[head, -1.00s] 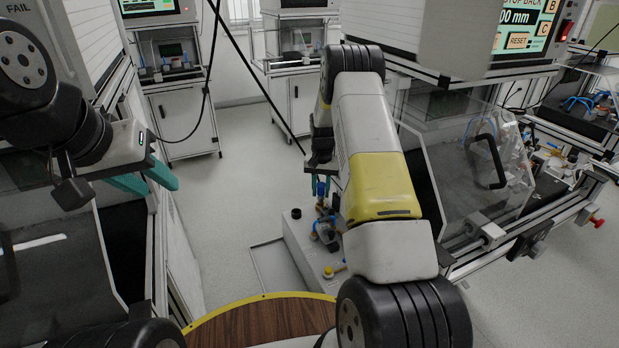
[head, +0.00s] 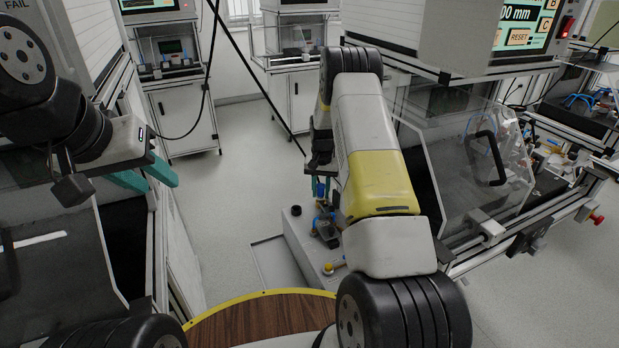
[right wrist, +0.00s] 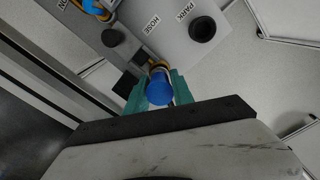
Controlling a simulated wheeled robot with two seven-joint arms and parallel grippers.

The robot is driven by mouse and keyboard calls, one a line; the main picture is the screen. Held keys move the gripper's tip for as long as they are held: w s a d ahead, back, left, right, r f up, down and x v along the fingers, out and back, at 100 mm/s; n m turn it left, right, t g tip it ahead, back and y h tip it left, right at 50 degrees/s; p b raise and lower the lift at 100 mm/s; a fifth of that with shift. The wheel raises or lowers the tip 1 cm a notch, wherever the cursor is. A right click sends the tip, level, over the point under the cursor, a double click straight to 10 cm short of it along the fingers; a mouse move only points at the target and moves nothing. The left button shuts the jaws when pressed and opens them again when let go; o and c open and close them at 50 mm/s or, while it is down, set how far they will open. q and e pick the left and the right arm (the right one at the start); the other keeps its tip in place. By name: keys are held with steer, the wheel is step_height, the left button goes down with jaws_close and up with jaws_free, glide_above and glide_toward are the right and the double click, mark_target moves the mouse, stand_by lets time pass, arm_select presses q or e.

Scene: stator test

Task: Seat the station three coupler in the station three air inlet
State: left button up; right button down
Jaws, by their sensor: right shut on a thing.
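My right gripper (right wrist: 158,92) is shut on a coupler with a blue body (right wrist: 160,90) and a brass-coloured part beyond it. The coupler sits between the teal fingers, over a grey panel near the label HOSE. The coupler's far end is hidden, so I cannot tell whether it touches a port. In the head view the right gripper (head: 320,182) is small and partly hidden by my arm, above the grey box (head: 290,238). I cannot tell which fitting is the station three air inlet. My left gripper (head: 146,176) is open and empty at the left.
The panel has a black ring-shaped port (right wrist: 203,29) beside the label PARK and a dark round part (right wrist: 112,38). A blue fitting (right wrist: 95,8) is at the top. A clear guard with a black handle (head: 488,160) stands right of my arm. Open floor (head: 235,180) lies left.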

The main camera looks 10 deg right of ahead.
steer(key=shift+f, duration=0.15)
stand_by(0.3)
steer(key=c, duration=1)
jaws_free()
steer(key=shift+f, duration=0.1)
steer(key=shift+r, duration=4.2)
steer(key=s+a+r+n+t, duration=0.1)
steer(key=s+r, duration=0.3)
steer(key=r, duration=0.4)
steer(key=s+a+r+t+y, duration=0.1)
steer(key=s+a+r, duration=0.1)
steer(key=s+r, duration=0.35)
steer(key=s+a+r+n+t, duration=0.1)
steer(key=s+r, duration=0.2)
steer(key=r, duration=0.6)
steer(key=s+a+r+n+t, duration=0.1)
steer(key=s+r, duration=0.1)
steer(key=s, duration=0.6)
steer(key=s+a+r+n+t, duration=0.1)
steer(key=s+a+r, duration=0.1)
steer(key=s, duration=0.6)
steer(key=s+a+r+n+t+y, duration=0.1)
steer(key=s+r, duration=0.1)
steer(key=s, duration=0.6)
steer(key=shift+a+r, duration=0.25)
steer(key=shift+a, duration=0.1)
